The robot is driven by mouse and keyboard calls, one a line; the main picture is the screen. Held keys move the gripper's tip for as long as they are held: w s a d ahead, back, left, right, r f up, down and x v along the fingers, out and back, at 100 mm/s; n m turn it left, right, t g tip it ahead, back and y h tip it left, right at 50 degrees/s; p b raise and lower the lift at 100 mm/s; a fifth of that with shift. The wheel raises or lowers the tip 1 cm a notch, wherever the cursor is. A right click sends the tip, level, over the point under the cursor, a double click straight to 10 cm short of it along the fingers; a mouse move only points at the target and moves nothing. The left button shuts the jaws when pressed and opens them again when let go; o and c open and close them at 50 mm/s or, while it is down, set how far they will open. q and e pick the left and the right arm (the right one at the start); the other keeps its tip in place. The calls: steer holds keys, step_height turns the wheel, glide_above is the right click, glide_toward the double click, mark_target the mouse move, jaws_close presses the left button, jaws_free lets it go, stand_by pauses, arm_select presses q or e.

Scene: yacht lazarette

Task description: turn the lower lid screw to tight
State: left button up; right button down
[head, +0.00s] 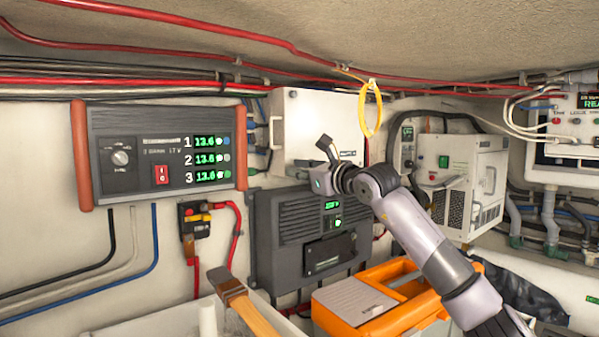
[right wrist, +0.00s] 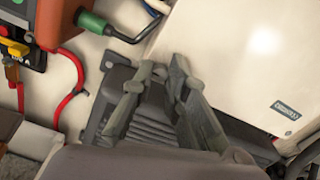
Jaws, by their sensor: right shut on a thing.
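A white box with a flat lid (head: 315,108) is fixed to the wall right of the striped-readout panel. A small dark screw (head: 293,94) shows near the lid's upper left corner. My right gripper (head: 325,148) is in front of the lid's lower part. In the right wrist view its two fingers (right wrist: 160,68) are close together at the edge of the white lid (right wrist: 235,60). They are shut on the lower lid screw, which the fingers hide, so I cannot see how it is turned. My left gripper is in neither view.
A dark ribbed unit (head: 290,240) is below the lid. An orange toolbox (head: 395,325) and a wooden-handled brush (head: 245,305) are lower down. A yellow loop (head: 372,110) hangs right of the lid. A three-readout panel (head: 160,150) is at the left, a white vented unit (head: 480,185) at the right.

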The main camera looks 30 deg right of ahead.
stand_by(0.3)
steer(key=m+b, duration=0.7)
steer(key=m, duration=1)
steer(key=shift+d+m+b, duration=0.1)
steer(key=shift+m+b, duration=0.25)
steer(key=shift+m, duration=0.05)
stand_by(0.4)
steer(key=c, duration=1.6)
jaws_free()
